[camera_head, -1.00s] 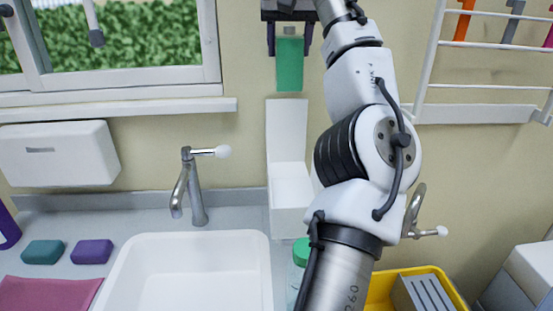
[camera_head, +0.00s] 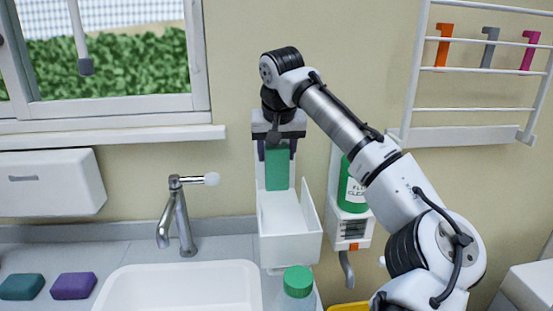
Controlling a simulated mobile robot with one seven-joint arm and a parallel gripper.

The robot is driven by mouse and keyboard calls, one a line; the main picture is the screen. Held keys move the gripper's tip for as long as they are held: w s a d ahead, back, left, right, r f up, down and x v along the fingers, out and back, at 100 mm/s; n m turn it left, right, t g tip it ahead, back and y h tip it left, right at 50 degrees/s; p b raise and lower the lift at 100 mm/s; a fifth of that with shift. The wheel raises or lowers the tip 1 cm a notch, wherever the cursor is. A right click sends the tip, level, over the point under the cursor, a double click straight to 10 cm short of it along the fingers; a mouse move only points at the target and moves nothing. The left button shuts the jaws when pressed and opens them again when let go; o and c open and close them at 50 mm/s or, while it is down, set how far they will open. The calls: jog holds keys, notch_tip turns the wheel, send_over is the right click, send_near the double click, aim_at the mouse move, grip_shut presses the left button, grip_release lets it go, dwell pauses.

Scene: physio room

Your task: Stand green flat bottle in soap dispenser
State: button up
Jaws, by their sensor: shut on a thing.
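The green flat bottle (camera_head: 277,171) hangs upright below my gripper (camera_head: 277,147), whose fingers are shut on its top. The soap dispenser (camera_head: 290,232) is an open white holder on the wall, with a tall back plate and a box-like lower part. The bottle is in front of the back plate, and its lower end is just above the box part. I cannot tell whether the bottle touches the dispenser. The bottle's upper part is hidden by the gripper.
A second wall unit (camera_head: 352,229) with a green bottle (camera_head: 351,188) is close on the right, partly behind my arm. A green-capped bottle (camera_head: 298,282) stands below the dispenser. The tap (camera_head: 178,220) and sink (camera_head: 180,288) are left. A wire rack (camera_head: 465,134) hangs upper right.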

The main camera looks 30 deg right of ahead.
jog(key=shift+f, duration=1.1)
jog(key=shift+f, duration=0.2)
jog(key=o, duration=1.1)
jog(key=shift+r, duration=0.15)
jog(key=b+v, duration=0.1)
jog(key=v, duration=1.1)
